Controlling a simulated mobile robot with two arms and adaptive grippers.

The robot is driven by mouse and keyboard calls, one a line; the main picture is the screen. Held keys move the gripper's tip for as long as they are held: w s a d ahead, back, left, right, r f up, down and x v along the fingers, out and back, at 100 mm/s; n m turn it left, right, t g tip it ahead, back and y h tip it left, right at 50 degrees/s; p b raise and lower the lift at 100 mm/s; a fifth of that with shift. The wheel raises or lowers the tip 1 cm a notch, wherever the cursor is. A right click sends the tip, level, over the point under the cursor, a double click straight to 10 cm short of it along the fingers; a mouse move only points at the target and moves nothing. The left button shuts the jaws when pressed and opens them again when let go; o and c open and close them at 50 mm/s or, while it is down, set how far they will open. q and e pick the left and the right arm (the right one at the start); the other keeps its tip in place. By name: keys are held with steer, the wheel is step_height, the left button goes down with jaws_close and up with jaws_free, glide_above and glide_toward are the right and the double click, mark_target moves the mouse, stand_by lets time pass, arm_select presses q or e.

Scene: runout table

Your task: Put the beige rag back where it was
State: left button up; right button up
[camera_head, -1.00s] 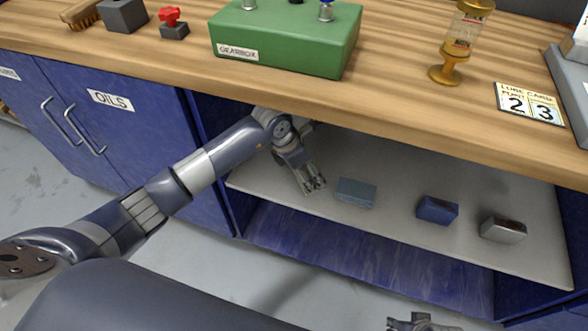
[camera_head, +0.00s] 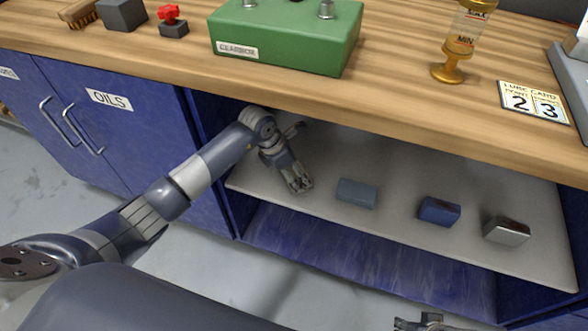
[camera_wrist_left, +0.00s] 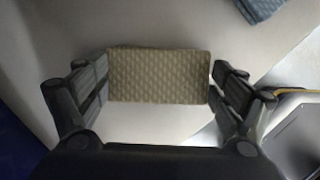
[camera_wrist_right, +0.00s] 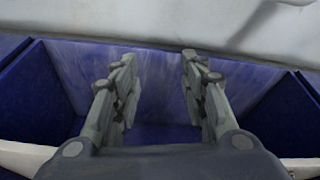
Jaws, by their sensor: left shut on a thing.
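The beige rag (camera_wrist_left: 160,75) is a small patterned block shape between the fingers of my left gripper (camera_wrist_left: 160,82) in the left wrist view, touched at both ends. In the head view my left gripper (camera_head: 300,185) reaches under the worktop, over the left part of the grey shelf (camera_head: 385,160). The rag cannot be made out there. My right gripper (camera_wrist_right: 158,85) is open and empty in the right wrist view, facing the blue space below the shelf. Only its tip (camera_head: 420,323) shows at the bottom of the head view.
On the shelf, right of my left gripper, lie a grey-blue folded piece (camera_head: 357,193), a blue block (camera_head: 439,211) and a silver-fronted block (camera_head: 507,229). The worktop edge (camera_head: 330,109) hangs above. A green gearbox (camera_head: 285,35) and an amber lubricator (camera_head: 462,45) stand on top.

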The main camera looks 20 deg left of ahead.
arm_select(q)
steer(key=o, duration=0.8)
steer(key=shift+o, duration=0.2)
steer(key=shift+r, duration=0.1)
